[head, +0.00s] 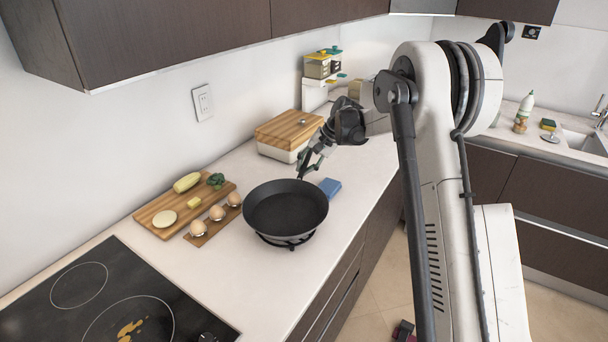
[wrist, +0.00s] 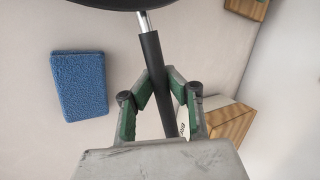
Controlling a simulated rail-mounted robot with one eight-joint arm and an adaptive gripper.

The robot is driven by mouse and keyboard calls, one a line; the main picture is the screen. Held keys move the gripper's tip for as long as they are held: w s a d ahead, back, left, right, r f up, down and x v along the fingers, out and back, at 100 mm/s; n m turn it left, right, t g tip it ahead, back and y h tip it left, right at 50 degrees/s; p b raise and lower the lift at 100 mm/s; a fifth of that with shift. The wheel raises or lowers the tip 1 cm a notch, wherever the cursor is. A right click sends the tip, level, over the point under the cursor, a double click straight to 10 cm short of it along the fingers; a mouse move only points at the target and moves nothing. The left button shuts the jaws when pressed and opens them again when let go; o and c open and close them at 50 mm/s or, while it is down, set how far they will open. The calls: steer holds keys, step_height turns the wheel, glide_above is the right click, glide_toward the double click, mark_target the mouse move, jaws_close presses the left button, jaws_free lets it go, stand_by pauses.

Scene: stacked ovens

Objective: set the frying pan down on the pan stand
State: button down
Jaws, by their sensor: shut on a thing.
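The black frying pan (head: 286,210) is level at the middle of the counter in the head view. It is over the dark pan stand (head: 287,240), whose edge shows below the pan's front side. I cannot tell whether the pan rests on the stand or is slightly above it. My gripper (head: 304,166) is behind the pan at its handle. In the wrist view my gripper (wrist: 160,106) is shut on the black handle (wrist: 152,62), with green pads on either side. The pan's rim (wrist: 105,4) shows at the top edge; most of the stand is hidden under the pan.
A blue sponge (head: 330,187) lies right of the pan; it also shows in the wrist view (wrist: 80,84). Left are a cutting board (head: 160,207) with vegetables and an egg holder (head: 213,221). A wood-lidded box (head: 290,130) stands behind. A cooktop (head: 100,300) is at front left.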

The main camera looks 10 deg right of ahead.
steer(key=shift+f, duration=1.4)
steer(key=c, duration=1.8)
jaws_free()
steer(key=v, duration=1.2)
steer(key=s+a+r+n+t+h, duration=0.1)
steer(key=s+a+r, duration=0.1)
steer(key=s+r, duration=0.35)
steer(key=s+a+r+h, duration=0.1)
steer(key=s+a+r, duration=0.1)
steer(key=s, duration=0.6)
steer(key=s+a+r+n+t+h, duration=0.1)
steer(key=s+r, duration=0.3)
steer(key=s, duration=0.3)
steer(key=s+f+n+t+h, duration=0.1)
steer(key=s, duration=0.7)
steer(key=s+f+n+t+h, duration=0.1)
steer(key=s+f, duration=0.1)
steer(key=s, duration=0.6)
steer(key=s+a+f+n+t+h, duration=0.1)
steer(key=s+f, duration=0.1)
steer(key=s, duration=0.6)
steer(key=shift+s+f, duration=0.1)
steer(key=shift+f, duration=0.05)
